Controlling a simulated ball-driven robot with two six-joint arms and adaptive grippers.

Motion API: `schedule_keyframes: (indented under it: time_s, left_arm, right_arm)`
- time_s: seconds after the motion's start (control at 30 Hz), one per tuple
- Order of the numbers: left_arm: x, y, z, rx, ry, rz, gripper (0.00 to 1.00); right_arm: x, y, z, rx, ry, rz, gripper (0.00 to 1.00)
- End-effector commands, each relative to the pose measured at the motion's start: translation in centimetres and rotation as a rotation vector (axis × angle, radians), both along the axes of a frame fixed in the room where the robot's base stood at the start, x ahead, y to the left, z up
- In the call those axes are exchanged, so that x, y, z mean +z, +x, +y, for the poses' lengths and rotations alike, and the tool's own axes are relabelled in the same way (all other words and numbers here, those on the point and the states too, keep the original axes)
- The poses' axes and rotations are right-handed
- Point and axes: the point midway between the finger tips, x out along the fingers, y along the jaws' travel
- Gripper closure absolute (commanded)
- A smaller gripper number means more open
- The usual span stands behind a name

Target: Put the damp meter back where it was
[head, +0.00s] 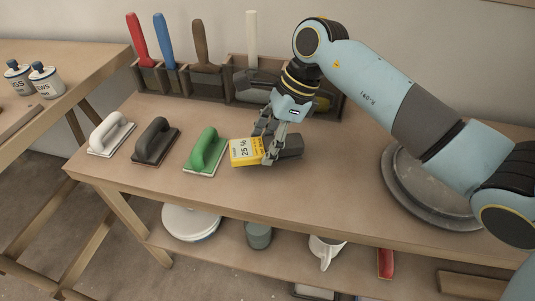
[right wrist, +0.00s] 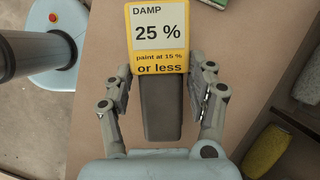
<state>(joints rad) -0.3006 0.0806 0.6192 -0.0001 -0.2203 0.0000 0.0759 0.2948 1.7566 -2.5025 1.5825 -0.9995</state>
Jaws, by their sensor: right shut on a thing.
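The damp meter (head: 244,152) has a yellow face and a dark handle. In the head view it is at the worktable top, right of the green float, with its face to the left; whether it touches the table I cannot tell. My right gripper (head: 268,148) is shut on it, coming down from above. In the right wrist view the meter (right wrist: 158,35) reads "DAMP 25 %, paint at 15 % or less", and its dark handle lies between the fingers of my right gripper (right wrist: 162,88). My left gripper is not in view.
Left of the meter are a green float (head: 207,152), a black float (head: 155,142) and a white float (head: 111,133). Behind stands a dark compartment rack (head: 180,87) with several upright handled tools. A round grey lid-like disc (head: 405,200) lies at right. The front table strip is clear.

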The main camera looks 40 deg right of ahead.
Motion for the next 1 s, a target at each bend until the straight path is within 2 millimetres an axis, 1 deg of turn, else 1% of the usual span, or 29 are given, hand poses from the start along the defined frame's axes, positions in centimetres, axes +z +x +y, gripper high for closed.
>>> schedule_keyframes:
  time_s: [0.2,0.27,0.57,0.6,0.7,0.73,0.77,1.0]
  left_arm:
    - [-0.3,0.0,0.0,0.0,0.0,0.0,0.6]
    - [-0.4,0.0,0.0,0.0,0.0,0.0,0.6]
    - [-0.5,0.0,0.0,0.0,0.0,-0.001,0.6]
    - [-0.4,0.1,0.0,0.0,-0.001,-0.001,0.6]
    - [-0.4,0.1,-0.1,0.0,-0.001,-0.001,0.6]
    - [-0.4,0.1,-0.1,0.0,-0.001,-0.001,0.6]
    - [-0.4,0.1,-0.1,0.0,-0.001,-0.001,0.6]
    - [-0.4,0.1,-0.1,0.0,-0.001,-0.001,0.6]
  right_arm:
    - [-3.1,-0.1,0.0,-0.001,0.0,0.003,0.73]
    - [-3.7,0.0,0.0,-0.001,0.001,0.001,0.73]
    - [-4.0,0.0,0.0,0.0,0.0,-0.001,0.73]
    - [-3.9,-0.1,0.0,-0.001,0.0,0.0,0.38]
    - [-3.9,-0.1,0.0,-0.001,0.0,0.0,0.25]
    - [-3.9,-0.1,0.0,-0.001,0.0,0.0,0.21]
    - [-3.9,-0.1,0.0,0.0,0.0,-0.001,0.19]
    - [-3.8,0.0,-0.1,-0.001,0.0,0.0,0.19]
